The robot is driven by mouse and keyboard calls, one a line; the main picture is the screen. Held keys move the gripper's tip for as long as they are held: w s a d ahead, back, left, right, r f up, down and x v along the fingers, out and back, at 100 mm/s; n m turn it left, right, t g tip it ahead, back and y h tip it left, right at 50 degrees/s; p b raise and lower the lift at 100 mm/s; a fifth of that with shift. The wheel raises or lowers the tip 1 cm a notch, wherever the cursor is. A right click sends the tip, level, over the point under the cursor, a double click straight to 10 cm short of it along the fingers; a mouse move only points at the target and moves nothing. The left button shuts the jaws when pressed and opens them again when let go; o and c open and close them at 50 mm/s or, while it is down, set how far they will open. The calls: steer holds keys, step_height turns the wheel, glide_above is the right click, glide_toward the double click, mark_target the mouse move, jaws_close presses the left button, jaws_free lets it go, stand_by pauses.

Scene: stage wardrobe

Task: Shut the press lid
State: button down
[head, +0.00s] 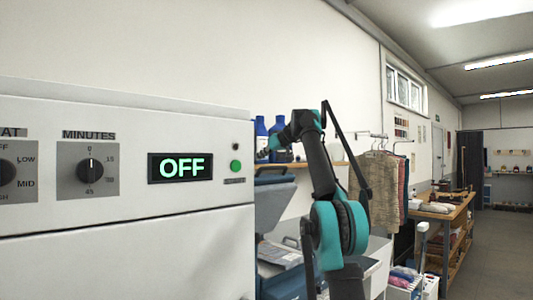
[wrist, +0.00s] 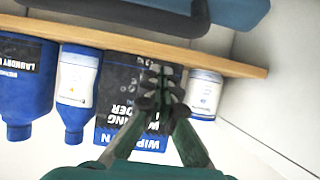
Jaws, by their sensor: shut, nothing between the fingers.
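A blue-grey press (head: 275,181) stands just past the right edge of the white control-panel machine, which hides much of it. Its raised upper part looks like the lid, tilted above a lower blue-grey part (head: 284,287). In the wrist view, a dark blue padded piece (wrist: 238,14) crosses the top edge and may be the lid; I cannot be sure. My gripper (head: 273,143) is above the press, in front of the shelf bottles. In the wrist view my gripper (wrist: 162,78) is shut and empty, its fingertips overlapping a dark blue package. I see no contact with the lid.
The white machine (head: 110,225) fills the left foreground, its display reading OFF. A wooden shelf (wrist: 237,66) holds blue bottles (wrist: 75,90), a dark package (wrist: 115,90) and a white tub (wrist: 204,95). A garment rack (head: 378,180) and workbench (head: 440,214) stand right; the far-right floor is clear.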

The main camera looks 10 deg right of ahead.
steer(key=shift+s+d+f, duration=0.3)
steer(key=shift+s+d, duration=0.05)
steer(key=shift+s, duration=0.15)
steer(key=shift+s+d+f, duration=0.3)
steer(key=shift+s+f, duration=0.1)
steer(key=shift+f, duration=0.15)
steer(key=shift+s+d+f, duration=0.25)
steer(key=shift+s+f, duration=0.1)
steer(key=shift+f, duration=0.15)
steer(key=shift+s+d, duration=0.1)
